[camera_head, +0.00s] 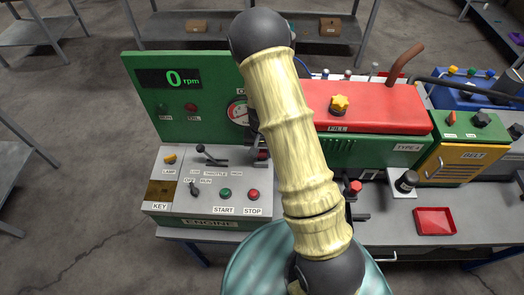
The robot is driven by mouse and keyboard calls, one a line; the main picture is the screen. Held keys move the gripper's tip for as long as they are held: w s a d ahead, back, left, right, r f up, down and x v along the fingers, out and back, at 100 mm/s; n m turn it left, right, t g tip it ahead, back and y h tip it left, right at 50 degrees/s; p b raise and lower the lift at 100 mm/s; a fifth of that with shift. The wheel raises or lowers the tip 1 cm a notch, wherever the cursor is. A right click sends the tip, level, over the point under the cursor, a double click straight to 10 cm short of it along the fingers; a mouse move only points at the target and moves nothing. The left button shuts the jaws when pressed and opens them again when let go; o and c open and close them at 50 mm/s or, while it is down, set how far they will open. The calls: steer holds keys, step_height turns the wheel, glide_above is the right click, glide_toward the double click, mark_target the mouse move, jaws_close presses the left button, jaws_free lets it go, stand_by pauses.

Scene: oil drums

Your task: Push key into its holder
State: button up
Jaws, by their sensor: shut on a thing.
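The engine control panel (190,208) stands at the left of the bench, with a brown-gold square plate (160,191) above the label KEY (160,206). This plate is at the key's place, but I cannot make out a slot or a key in it. No key shows anywhere in view. My arm crosses the middle of the picture and covers the panel's right edge and part of the machine. My gripper does not show; it may be hidden behind my arm.
Beside the plate are a yellow lamp switch (170,158), a throttle lever (208,156), and green START (225,193) and red STOP (253,194) buttons. A green gauge board (165,110) reading 0 rpm rises behind. A red tray (435,221) lies at the right.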

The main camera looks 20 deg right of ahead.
mark_target(261, 151)
steer(key=shift+a+f+b, duration=0.1)
steer(key=shift+f+b, duration=0.5)
steer(key=shift+f, duration=0.15)
stand_by(0.9)
steer(key=o, duration=1)
steer(key=shift+o, duration=0.2)
steer(key=shift+r, duration=0.1)
step_height(261, 151, up, 17)
steer(key=b, duration=0.2)
steer(key=shift+r, duration=0.15)
steer(key=s+r+n+t, duration=0.1)
steer(key=s+n+t, duration=0.1)
steer(key=s, duration=1.2)
steer(key=shift+s+r+n+t, duration=0.15)
steer(key=shift+s+n+t, duration=0.15)
steer(key=shift+n, duration=0.5)
